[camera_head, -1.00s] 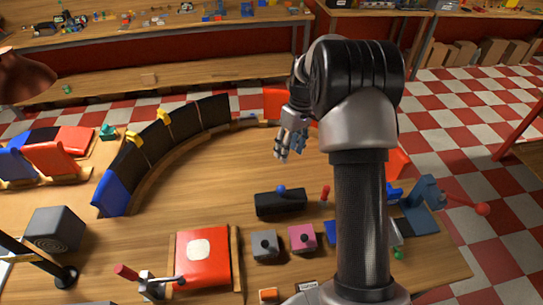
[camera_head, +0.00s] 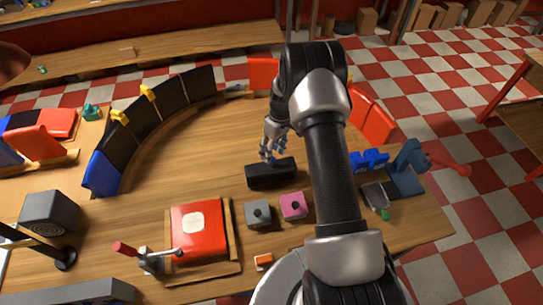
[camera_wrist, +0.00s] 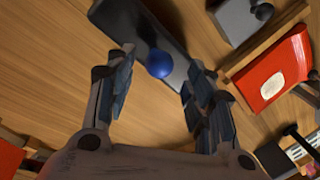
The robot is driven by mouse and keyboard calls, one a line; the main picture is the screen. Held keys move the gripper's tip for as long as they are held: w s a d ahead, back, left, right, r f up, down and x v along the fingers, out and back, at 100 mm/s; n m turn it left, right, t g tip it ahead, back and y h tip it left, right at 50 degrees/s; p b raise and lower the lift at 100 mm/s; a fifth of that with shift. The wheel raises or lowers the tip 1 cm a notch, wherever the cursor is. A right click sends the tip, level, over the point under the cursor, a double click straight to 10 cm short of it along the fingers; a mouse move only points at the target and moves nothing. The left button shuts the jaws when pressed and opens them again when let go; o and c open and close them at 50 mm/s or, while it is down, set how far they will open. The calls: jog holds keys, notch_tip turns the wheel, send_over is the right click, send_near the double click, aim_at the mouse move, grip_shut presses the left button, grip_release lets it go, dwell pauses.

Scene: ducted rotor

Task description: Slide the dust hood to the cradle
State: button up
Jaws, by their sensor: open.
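A long black box (camera_head: 262,178) with a round blue knob on top stands on the wooden table; I take it for the dust hood. My gripper (camera_head: 271,150) is just above it and partly hides the knob. In the wrist view my open gripper (camera_wrist: 160,62) has one finger on each side of the blue knob (camera_wrist: 159,64), with gaps showing. The black box (camera_wrist: 133,22) runs diagonally behind the knob. Whether the fingers are at knob height is hard to tell. I cannot tell which thing is the cradle.
A grey block (camera_head: 258,216) and a pink block (camera_head: 293,208), both with dark knobs, stand in front of the box. A red block (camera_head: 199,240) sits between wooden rails, near a red-handled clamp (camera_head: 135,253). A curved black wall (camera_head: 140,118) bounds the left. Bare table lies left of the box.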

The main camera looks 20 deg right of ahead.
aim_at(271, 168)
jog(key=shift+a+f, duration=0.15)
jog(key=shift+f, duration=0.6)
jog(key=shift+a+f, duration=0.1)
jog(key=shift+f, duration=0.65)
grip_shut()
